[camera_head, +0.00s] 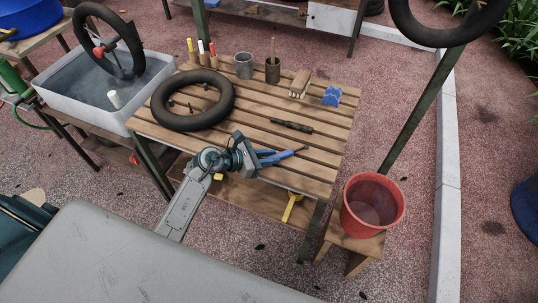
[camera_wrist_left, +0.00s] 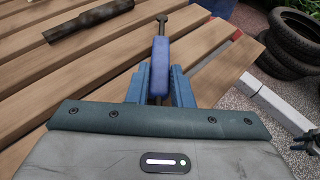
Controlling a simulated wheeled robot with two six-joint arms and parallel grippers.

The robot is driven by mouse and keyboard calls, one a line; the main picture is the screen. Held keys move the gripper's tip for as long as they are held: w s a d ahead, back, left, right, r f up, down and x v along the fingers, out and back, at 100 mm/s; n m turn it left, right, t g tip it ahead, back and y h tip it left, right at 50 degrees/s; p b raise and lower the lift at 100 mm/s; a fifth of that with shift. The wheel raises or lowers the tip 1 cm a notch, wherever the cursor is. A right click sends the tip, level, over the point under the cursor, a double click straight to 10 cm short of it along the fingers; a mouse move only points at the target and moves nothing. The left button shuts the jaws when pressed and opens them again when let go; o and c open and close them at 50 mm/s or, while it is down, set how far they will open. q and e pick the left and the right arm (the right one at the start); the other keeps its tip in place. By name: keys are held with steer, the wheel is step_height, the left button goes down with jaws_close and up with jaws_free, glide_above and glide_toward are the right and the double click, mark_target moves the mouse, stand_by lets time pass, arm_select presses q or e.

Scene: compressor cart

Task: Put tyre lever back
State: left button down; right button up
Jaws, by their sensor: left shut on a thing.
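My left gripper (camera_head: 268,157) is over the front part of the slatted wooden bench (camera_head: 318,172). In the left wrist view, its blue fingers (camera_wrist_left: 158,95) are shut on the blue handle of a tyre lever (camera_wrist_left: 161,58). The lever points straight ahead, and its thin metal end with a dark tip shows beyond the handle. In the head view the lever (camera_head: 289,155) points right from the fingers, low over the slats. I cannot tell whether it touches them.
A black tyre (camera_head: 228,106) lies on the bench. Behind it stand upright coloured handles (camera_head: 202,50), a grey mug (camera_head: 243,65) and a brown cup (camera_head: 272,71). A dark tool (camera_head: 291,126), a brush (camera_head: 300,82) and a blue object (camera_head: 332,95) lie farther right. A red bucket (camera_head: 358,224) stands beside the bench.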

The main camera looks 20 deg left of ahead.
arm_select(q)
steer(key=shift+f, duration=0.15)
steer(key=shift+f, duration=0.1)
steer(key=shift+f, duration=0.15)
steer(key=c, duration=1.3)
jaws_free()
